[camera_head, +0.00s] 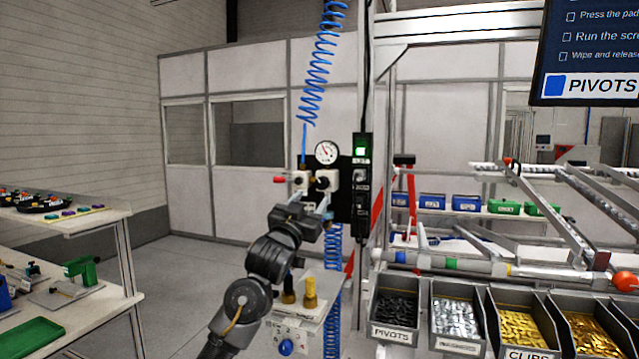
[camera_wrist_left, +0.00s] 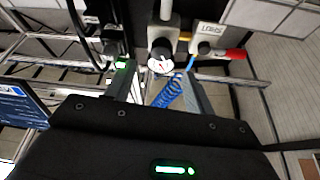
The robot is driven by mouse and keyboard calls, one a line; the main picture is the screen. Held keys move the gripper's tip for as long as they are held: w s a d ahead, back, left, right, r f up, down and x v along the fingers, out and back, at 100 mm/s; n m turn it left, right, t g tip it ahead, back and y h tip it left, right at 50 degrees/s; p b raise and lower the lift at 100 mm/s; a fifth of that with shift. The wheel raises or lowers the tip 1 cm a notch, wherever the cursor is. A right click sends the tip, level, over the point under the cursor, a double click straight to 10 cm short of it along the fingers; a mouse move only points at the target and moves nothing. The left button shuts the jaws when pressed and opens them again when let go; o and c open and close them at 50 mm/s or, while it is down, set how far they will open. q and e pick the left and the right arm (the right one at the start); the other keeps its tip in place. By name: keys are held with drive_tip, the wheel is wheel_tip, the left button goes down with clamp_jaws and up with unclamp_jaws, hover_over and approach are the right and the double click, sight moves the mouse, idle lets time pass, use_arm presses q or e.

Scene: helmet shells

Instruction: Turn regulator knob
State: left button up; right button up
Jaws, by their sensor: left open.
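The regulator knob (camera_head: 322,182) is a small dark round piece below the white pressure gauge (camera_head: 327,152), on a panel on the post. My left gripper (camera_head: 312,202) is raised just in front of and below it, and its fingers are open. In the left wrist view the dark knob (camera_wrist_left: 161,47) and the gauge (camera_wrist_left: 160,64) lie beyond the gap between my open fingers (camera_wrist_left: 160,90). The fingers look apart from the knob, with nothing between them. My right gripper is not in view.
A red-handled valve (camera_head: 280,180) sits left of the regulator. A blue coiled hose (camera_head: 320,65) hangs above. A green-lit box (camera_head: 362,147) is mounted close on the right. Bins of parts (camera_head: 455,320) stand lower right, and a workbench (camera_head: 85,230) is at left.

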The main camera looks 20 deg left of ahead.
sight(321, 186)
use_arm(q)
drive_tip(key=p+x, duration=0.2)
drive_tip(key=x, duration=0.4)
drive_tip(key=shift+w+r, duration=0.1)
drive_tip(key=shift+w, duration=0.1)
drive_tip(key=shift+w+r+p, duration=0.15)
drive_tip(key=shift+w+p, duration=0.25)
drive_tip(key=shift+w, duration=0.3)
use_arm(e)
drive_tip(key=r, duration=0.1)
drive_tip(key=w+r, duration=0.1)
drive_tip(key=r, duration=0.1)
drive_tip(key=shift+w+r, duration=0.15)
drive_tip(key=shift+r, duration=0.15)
use_arm(q)
drive_tip(key=c, duration=1)
